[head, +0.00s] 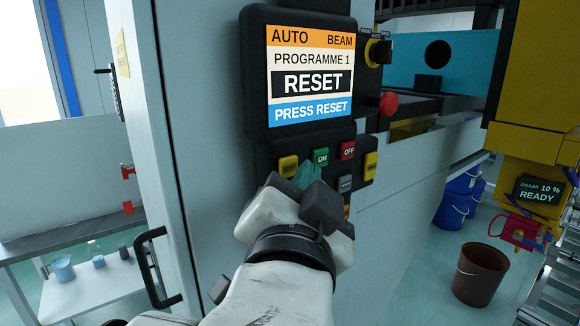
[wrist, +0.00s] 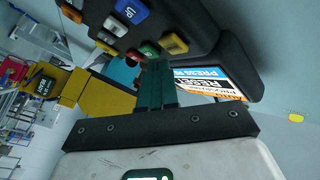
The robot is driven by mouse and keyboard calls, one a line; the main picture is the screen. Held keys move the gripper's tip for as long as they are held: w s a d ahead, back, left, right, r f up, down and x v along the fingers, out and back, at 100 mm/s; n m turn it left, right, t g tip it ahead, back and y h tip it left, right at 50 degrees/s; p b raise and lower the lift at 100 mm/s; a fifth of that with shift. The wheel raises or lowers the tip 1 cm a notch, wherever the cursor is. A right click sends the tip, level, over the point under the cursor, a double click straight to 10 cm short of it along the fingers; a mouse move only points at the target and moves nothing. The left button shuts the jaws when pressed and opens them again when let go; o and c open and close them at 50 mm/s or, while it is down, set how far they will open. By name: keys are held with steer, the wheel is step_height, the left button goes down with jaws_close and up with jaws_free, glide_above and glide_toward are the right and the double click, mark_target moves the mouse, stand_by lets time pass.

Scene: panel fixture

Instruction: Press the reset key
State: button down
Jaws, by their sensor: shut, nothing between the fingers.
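The control panel's screen (head: 310,75) reads "RESET" and "PRESS RESET"; part of the screen also shows in the wrist view (wrist: 212,82). Below it are a left yellow key (head: 288,166), a green ON key (head: 321,157), a red OFF key (head: 348,150) and a right yellow key (head: 371,166). The yellow keys' labels are too small to read, so I cannot tell which is reset. My gripper (head: 307,173) is shut and empty, its teal fingertips just below the left yellow and green keys. In the wrist view the fingertips (wrist: 157,64) point at the key row. Contact cannot be told.
A grey key (head: 345,183) and an orange key (head: 347,211) sit lower, partly behind my arm; a blue UP key (wrist: 131,11) shows in the wrist view. A red mushroom button (head: 388,103) and a rotary switch (head: 379,51) are right of the screen.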

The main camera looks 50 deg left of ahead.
steer(key=shift+a, duration=0.2)
steer(key=shift+a, duration=0.25)
steer(key=shift+a+b, duration=0.35)
steer(key=shift+a, duration=0.05)
stand_by(1.1)
steer(key=shift+d, duration=0.8)
steer(key=shift+d, duration=0.15)
steer(key=d, duration=0.3)
steer(key=d+p, duration=0.1)
steer(key=shift+s+d, duration=0.25)
steer(key=shift+d, duration=0.1)
stand_by(0.5)
